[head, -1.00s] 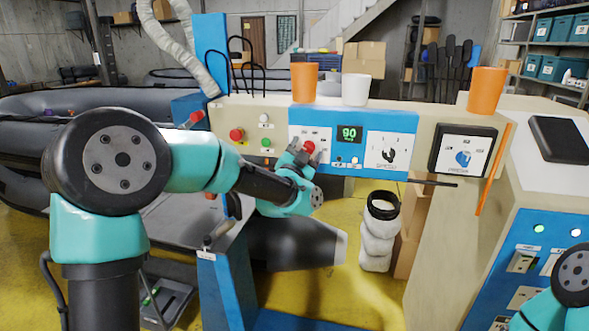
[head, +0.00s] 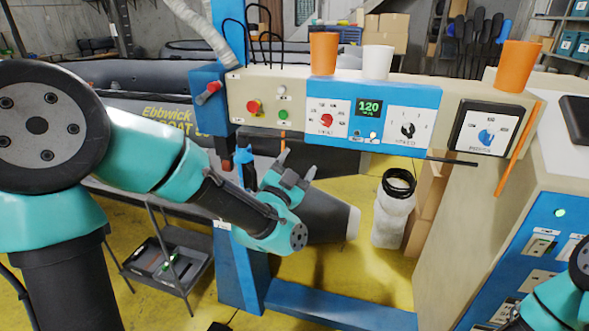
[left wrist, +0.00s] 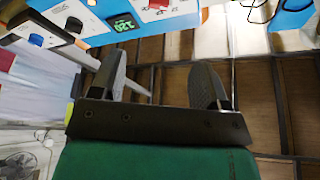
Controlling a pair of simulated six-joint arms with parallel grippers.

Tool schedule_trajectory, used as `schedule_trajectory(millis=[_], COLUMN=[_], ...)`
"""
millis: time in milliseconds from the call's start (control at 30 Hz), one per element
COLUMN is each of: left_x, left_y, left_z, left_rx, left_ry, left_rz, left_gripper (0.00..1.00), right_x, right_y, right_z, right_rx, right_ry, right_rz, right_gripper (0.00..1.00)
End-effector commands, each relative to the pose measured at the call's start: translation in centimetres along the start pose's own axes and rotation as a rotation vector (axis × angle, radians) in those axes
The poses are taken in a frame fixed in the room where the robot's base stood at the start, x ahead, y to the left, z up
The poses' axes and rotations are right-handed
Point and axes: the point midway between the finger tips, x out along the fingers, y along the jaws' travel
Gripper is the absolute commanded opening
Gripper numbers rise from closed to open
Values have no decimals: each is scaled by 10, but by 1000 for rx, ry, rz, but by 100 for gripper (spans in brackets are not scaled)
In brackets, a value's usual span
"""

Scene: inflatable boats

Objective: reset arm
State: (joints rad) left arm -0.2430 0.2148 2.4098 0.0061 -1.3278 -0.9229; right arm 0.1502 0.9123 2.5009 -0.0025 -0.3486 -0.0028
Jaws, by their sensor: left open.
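My left gripper (head: 297,163) is open and empty, in front of and below the control panel (head: 431,97). Its fingers point up and away, apart from the red knob (head: 326,121). The green display (head: 367,107) reads 120. In the left wrist view the two dark fingers (left wrist: 160,68) stand wide apart with nothing between them. The panel's display (left wrist: 123,25) and red knob (left wrist: 158,4) show upside down at that view's top. A piece of my right arm (head: 560,305) shows at the lower right edge; its gripper is out of view.
Orange cups (head: 323,53) (head: 518,65) and a white cup (head: 377,62) stand on top of the machine. A thin dark rod (head: 453,161) juts out under the panel. A white roll (head: 393,215) stands right of my gripper. A small cart (head: 165,262) stands lower left.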

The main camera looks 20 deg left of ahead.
Motion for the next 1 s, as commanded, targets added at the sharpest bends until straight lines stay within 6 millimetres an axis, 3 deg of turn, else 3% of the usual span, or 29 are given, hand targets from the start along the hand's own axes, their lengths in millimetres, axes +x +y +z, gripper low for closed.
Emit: schedule_trajectory(millis=[167, 700, 867, 1000], left_x=[-10, -11, -14, -29], left_y=[0, 4, 26, 63], left_z=[0, 5, 41, 100], left_rx=[0, -7, -61, -160], left_ry=[0, -14, -111, -286], left_rz=[0, 12, 88, 202], left_gripper=[69, 69, 69, 69], right_x=[0, 0, 0, 0], right_y=[0, 0, 0, 0], right_z=[0, 0, 0, 0], right_rx=[0, 0, 0, 0], right_ry=[0, 0, 0, 0], right_rz=[0, 0, 0, 0], right_gripper=[0, 0, 0, 0])
